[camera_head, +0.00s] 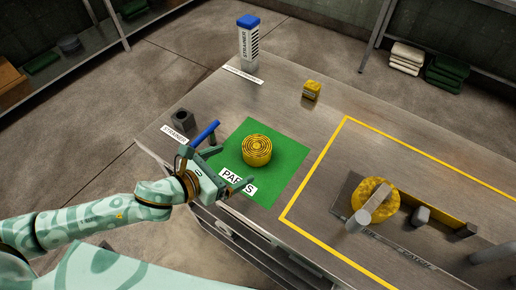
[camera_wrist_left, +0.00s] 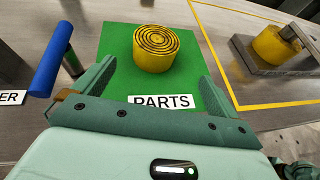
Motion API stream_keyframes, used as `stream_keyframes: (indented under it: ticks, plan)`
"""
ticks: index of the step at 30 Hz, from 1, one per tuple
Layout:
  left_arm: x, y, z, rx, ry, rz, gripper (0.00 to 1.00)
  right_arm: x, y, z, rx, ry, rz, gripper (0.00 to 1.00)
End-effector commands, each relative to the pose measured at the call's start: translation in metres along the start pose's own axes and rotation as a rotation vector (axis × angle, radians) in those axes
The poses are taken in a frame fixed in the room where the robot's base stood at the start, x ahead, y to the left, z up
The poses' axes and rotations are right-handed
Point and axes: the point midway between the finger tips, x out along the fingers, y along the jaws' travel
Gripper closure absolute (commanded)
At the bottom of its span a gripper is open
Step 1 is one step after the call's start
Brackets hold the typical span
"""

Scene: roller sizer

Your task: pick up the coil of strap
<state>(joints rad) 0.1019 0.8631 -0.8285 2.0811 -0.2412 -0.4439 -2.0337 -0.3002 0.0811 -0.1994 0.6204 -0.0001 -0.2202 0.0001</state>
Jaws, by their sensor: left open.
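The coil of strap (camera_head: 257,150) is a yellow, ringed roll lying flat on a green mat (camera_head: 290,155) marked PARTS. In the left wrist view the coil (camera_wrist_left: 154,52) is ahead of the jaws, a little left of centre. My left gripper (camera_head: 236,167) is open and empty. It is over the near left edge of the mat, with its fingers pointing toward the coil and apart from it. One finger partly covers the PARTS label in the head view.
A blue-handled tool (camera_wrist_left: 52,60) stands close by the left finger. A dark block (camera_head: 183,119) is at the left table edge. A blue-capped container (camera_head: 248,45) and a small yellow block (camera_head: 311,91) stand farther back. A yellow roller fixture (camera_head: 375,195) is at right, inside a yellow outline.

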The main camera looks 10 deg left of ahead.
Motion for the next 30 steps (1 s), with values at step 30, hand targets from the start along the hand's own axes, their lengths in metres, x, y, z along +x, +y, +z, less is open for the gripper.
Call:
stream_keyframes:
  ticks: [30]
  plan:
    - [0.106, 0.007, 0.003, -0.003, 0.001, 0.000, 0.14, 0.030, -0.004, 0.010, 0.000, -0.022, -0.008, 0.50]
